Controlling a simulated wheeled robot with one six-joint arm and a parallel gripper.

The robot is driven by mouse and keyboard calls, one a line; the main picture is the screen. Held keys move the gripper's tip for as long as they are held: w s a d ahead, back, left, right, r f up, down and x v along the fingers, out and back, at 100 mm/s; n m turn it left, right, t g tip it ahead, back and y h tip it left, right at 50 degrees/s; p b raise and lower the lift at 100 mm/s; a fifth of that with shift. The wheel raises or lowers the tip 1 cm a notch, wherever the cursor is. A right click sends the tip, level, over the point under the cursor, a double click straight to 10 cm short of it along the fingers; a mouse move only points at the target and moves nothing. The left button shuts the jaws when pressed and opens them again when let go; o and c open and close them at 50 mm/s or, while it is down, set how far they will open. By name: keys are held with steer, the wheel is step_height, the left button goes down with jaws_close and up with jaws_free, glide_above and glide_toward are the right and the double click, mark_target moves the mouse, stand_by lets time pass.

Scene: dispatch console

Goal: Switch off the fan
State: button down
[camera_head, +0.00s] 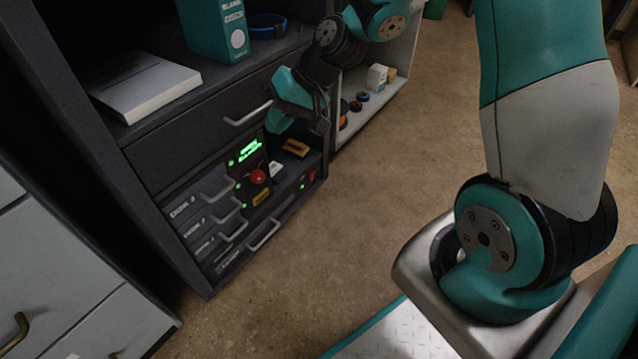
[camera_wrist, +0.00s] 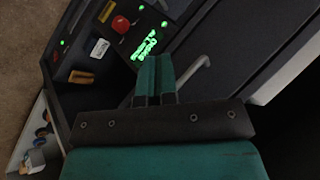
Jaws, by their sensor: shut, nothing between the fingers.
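The control panel (camera_head: 268,185) is set low in the dark console and has a lit green display (camera_head: 249,151), a red round knob (camera_head: 258,176), a yellow label (camera_head: 261,197) and a red switch (camera_head: 312,177) at its right end. No fan can be made out, and I cannot tell which control belongs to it. My gripper (camera_head: 279,121) is shut and empty, in front of the console just above the panel. In the wrist view my gripper's teal fingers (camera_wrist: 155,68) are together, beside the green display (camera_wrist: 146,44); the red knob (camera_wrist: 121,25) is farther left.
Drawers with grey handles (camera_head: 229,228) are left of the panel, and a wide drawer handle (camera_head: 247,114) is above it. An orange-yellow block (camera_head: 296,148) sits near the panel. A book (camera_head: 145,86) and a teal binder (camera_head: 218,28) rest on top. Floor in front is clear.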

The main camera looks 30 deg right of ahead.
steer(key=w+d+f+m+t+h+b, duration=0.1)
steer(key=d+f+m+t+b, duration=0.1)
steer(key=d+f+m, duration=0.4)
steer(key=w+d+f+m+t+h+b, duration=0.1)
steer(key=d+f+m, duration=0.5)
steer(key=d+f, duration=1)
step_height(320, 180, down, 10)
steer(key=t+h+b, duration=0.1)
steer(key=t+b, duration=0.1)
steer(key=t, duration=0.1)
steer(key=shift+w+d+m+h, duration=0.2)
steer(key=shift+m+h, duration=0.1)
steer(key=shift+m, duration=0.1)
steer(key=b, duration=0.8)
glide_toward(313, 177)
steer(key=x, duration=0.5)
steer(key=shift+a+f, duration=0.2)
steer(key=shift+f, duration=0.35)
steer(key=shift+w+a+r+b, duration=0.15)
steer(key=shift+w+r+b, duration=0.05)
steer(key=shift+w+b, duration=0.2)
steer(key=shift+r, duration=0.1)
